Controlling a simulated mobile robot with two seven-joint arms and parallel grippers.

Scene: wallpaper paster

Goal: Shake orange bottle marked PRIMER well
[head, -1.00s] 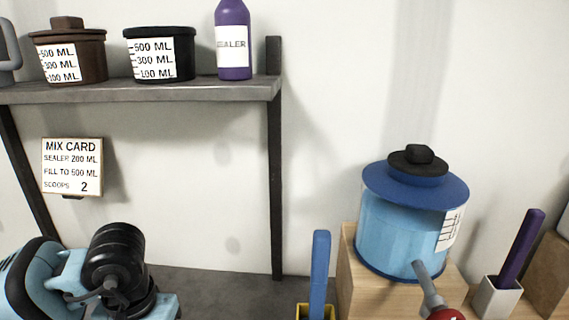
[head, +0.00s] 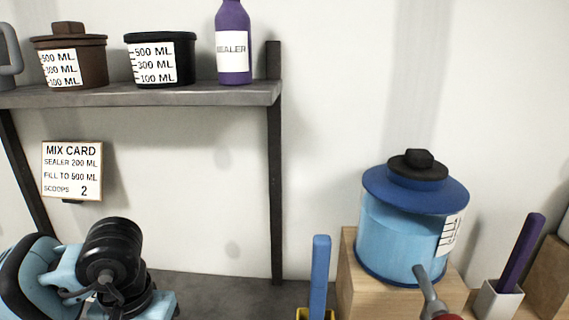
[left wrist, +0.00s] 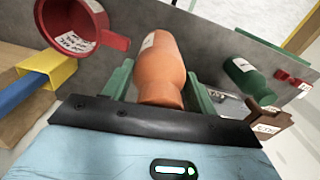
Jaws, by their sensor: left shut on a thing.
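The orange bottle (left wrist: 160,65) is in the left wrist view, between the two green fingers of my left gripper (left wrist: 159,88). The gripper is shut on it. The bottle has a white label at its far end, seen too edge-on to read. In the head view my left arm shows at the lower left, but the bottle and gripper fingers are out of that picture. My right gripper is in neither view.
In the left wrist view a red measuring cup (left wrist: 112,40), a green bottle (left wrist: 250,80) and a brown container (left wrist: 262,117) are near. In the head view a purple SEALER bottle (head: 234,60) stands on the shelf (head: 210,95), and a blue lidded tank (head: 400,240) on a wooden block (head: 350,290).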

